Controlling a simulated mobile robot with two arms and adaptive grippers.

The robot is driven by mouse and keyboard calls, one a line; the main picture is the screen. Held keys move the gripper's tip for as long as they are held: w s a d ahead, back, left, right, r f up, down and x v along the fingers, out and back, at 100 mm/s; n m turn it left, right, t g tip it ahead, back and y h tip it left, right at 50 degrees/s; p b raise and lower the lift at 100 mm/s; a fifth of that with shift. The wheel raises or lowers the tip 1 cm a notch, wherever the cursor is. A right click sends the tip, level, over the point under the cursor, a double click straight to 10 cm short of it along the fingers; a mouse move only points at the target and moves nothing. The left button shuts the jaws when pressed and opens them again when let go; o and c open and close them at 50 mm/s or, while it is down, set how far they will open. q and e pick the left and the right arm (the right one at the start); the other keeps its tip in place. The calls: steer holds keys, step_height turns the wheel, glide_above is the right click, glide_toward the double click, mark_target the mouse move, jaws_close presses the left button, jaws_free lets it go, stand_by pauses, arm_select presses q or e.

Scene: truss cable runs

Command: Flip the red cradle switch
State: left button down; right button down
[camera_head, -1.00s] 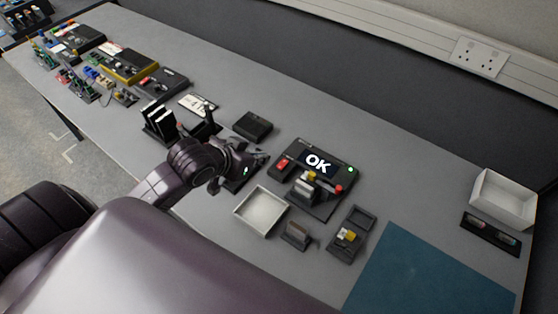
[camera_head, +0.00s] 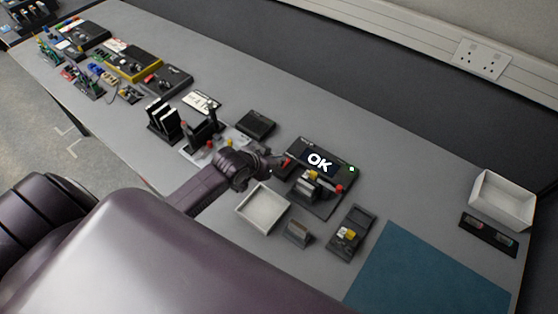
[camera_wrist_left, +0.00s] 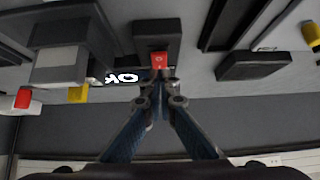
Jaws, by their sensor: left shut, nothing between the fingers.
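The red cradle switch (camera_wrist_left: 159,59) shows in the left wrist view as a red rocker with a pale mark, right at my fingertips. My left gripper (camera_head: 281,161) is shut and empty. Its fingertips (camera_wrist_left: 160,72) are at the switch; whether they press on it I cannot tell. My right gripper is not in view.
A black box (camera_head: 255,124) stands behind my gripper. Black stands (camera_head: 163,122) are to the left. A blue mat (camera_head: 430,275) lies clear at the right.

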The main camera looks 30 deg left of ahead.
mark_target(279, 171)
arm_select(q)
steer(key=shift+f, duration=0.85)
steer(key=f+t+b, duration=0.1)
steer(key=b, duration=0.1)
steer(key=shift+s+f+b, duration=0.1)
steer(key=shift+f+b, duration=0.15)
steer(key=shift+b, duration=0.05)
steer(key=shift+r+p, duration=0.35)
steer(key=shift+r, duration=0.2)
steer(key=shift+r+p, duration=0.75)
steer(key=shift+p, duration=0.3)
